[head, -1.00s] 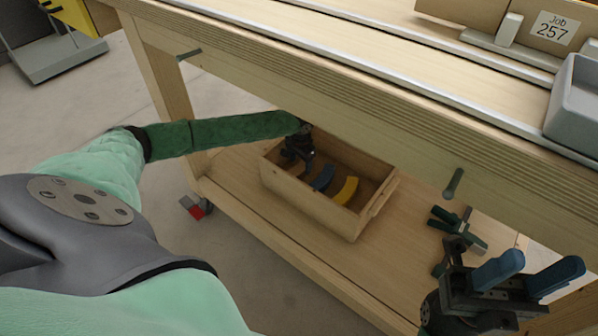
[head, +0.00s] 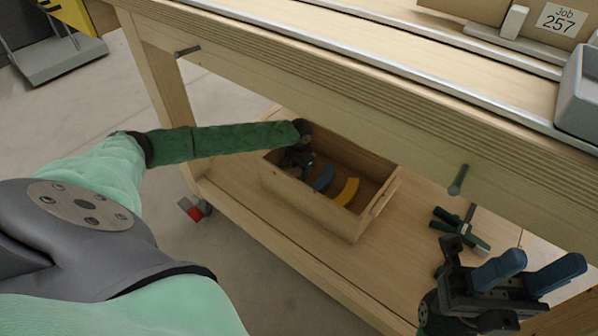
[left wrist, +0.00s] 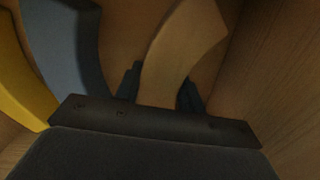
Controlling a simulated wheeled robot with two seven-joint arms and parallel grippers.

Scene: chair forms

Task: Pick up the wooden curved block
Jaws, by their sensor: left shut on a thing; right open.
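The wooden curved block (left wrist: 182,45) shows in the left wrist view, between the two dark fingers of my left gripper (left wrist: 160,90). My left gripper (head: 296,160) is shut on it, down inside the wooden crate (head: 310,203) on the lower shelf. In the head view the gripper and wrist hide the wooden block. My right gripper (head: 525,272), with blue fingers, is open and empty at the lower right of the head view, away from the crate.
A blue curved block (head: 322,180) and a yellow curved block (head: 347,191) lie in the crate beside my left gripper. The bench edge (head: 330,95) overhangs the crate. A green and dark clamp-like tool (head: 462,230) lies on the shelf to the right.

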